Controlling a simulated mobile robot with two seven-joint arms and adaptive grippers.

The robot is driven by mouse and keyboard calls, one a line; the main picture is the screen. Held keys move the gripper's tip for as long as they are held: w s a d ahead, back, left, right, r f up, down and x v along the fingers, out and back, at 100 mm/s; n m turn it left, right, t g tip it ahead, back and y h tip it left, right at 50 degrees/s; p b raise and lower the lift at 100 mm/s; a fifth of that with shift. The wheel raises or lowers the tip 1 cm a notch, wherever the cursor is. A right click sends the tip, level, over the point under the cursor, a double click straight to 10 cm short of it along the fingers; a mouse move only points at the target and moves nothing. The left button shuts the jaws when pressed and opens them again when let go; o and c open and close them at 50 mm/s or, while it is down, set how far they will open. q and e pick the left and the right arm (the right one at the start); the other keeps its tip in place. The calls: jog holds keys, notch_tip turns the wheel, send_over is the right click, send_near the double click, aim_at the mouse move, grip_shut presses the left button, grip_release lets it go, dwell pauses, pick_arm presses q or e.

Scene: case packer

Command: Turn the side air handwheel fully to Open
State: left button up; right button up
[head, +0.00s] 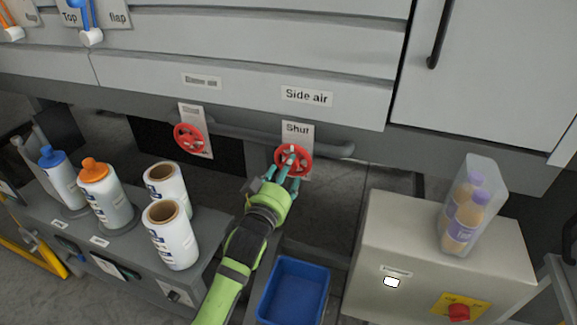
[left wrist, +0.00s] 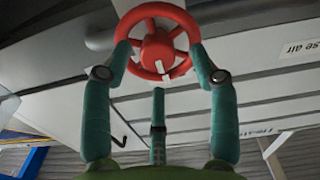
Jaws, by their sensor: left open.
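The side air handwheel (head: 293,160) is a red spoked wheel below the "Side air" label (head: 306,96), with a "Shut" plate (head: 297,132) behind it. In the left wrist view the red wheel (left wrist: 157,40) has a white mark at the lower part of its hub. My left gripper (head: 284,172) is at the wheel, its teal fingers spread. In the left wrist view the open fingers (left wrist: 158,68) stand at the left and right of the rim, with a third finger below. I cannot tell whether they touch the rim. My right gripper is not in view.
A second red handwheel (head: 189,138) is to the left on the same grey pipe. Bottles and white rolls (head: 170,235) stand on a bench at left. A blue bin (head: 294,291) is below, and a beige box (head: 440,262) carries a clear case of bottles (head: 466,212).

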pick_arm(q)
jog(key=shift+x, duration=0.85)
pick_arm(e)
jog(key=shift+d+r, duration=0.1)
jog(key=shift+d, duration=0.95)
pick_arm(q)
jog(key=shift+c, duration=0.4)
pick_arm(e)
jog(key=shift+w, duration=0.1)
pick_arm(q)
jog(key=shift+d, duration=0.1)
jog(key=c, duration=1.1)
jog(key=shift+o, duration=0.2)
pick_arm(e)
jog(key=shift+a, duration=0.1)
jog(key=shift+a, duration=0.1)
